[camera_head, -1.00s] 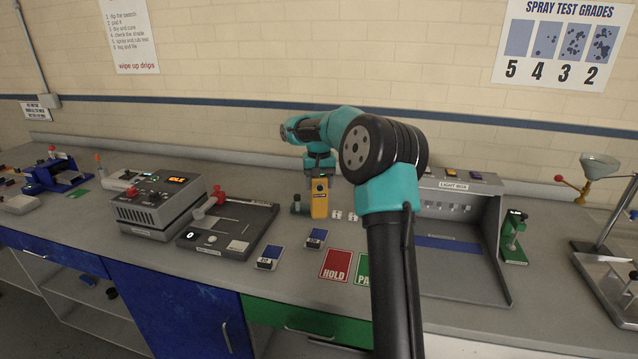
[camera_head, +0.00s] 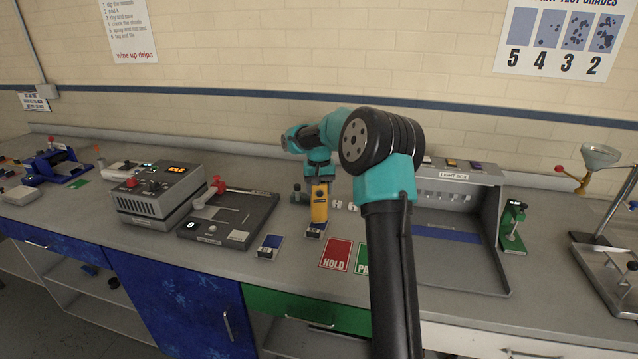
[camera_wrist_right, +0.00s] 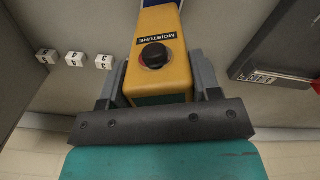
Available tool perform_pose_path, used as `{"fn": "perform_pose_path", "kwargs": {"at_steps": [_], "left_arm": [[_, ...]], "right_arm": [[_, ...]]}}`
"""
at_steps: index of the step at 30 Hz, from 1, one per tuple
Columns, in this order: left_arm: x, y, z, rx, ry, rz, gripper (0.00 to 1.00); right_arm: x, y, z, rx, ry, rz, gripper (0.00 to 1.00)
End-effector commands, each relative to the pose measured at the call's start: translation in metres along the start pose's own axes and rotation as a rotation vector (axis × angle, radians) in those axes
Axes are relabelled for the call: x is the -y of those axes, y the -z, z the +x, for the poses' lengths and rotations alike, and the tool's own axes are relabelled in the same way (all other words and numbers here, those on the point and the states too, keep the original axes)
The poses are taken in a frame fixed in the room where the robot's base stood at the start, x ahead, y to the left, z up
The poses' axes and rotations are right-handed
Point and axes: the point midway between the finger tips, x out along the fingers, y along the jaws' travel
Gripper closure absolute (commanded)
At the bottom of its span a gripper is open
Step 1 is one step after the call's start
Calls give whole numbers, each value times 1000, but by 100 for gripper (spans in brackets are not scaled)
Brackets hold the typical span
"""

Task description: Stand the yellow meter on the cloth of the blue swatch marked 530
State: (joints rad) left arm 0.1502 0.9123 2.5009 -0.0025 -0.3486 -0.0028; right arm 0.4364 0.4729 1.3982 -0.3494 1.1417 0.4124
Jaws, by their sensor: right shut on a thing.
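The yellow meter (camera_head: 319,204) is held roughly upright in my right gripper (camera_head: 319,184). In the right wrist view the meter (camera_wrist_right: 161,65) has a MOISTURE label and a black knob, with a finger on each side. Its lower end is at the back of a blue swatch (camera_head: 315,231); I cannot tell whether it touches the cloth. A strip of blue shows past the meter's far end in the wrist view. A second blue swatch (camera_head: 270,246) lies to the left, apart from the meter. The swatch numbers are too small to read. My left gripper is out of view.
A dark board with a scale (camera_head: 228,218) lies left of the swatches. The red HOLD card (camera_head: 336,254) and a green card (camera_head: 362,258) lie to the right. Small white cubes (camera_head: 345,205) stand beside the meter. The light box (camera_head: 455,225) stands further right.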

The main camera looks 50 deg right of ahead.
Motion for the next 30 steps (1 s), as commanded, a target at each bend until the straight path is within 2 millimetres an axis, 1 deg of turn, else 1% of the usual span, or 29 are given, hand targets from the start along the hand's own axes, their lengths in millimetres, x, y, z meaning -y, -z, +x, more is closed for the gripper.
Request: {"fn": "perform_pose_path", "kwargs": {"at_steps": [6, 20, 21, 27, 29, 30], "left_arm": [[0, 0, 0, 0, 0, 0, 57], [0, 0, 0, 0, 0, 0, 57], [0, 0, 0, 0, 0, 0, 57], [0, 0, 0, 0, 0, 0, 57], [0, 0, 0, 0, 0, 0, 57], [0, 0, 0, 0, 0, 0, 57]], "right_arm": [[0, 0, 8, -1, 0, 0, 84], [0, 0, 9, -1, 0, 0, 84], [0, 0, 9, -1, 0, 0, 39], [0, 0, 9, -1, 0, 0, 20], [0, 0, 9, -1, 0, 0, 14], [0, 0, 9, -1, 0, 0, 13]]}}
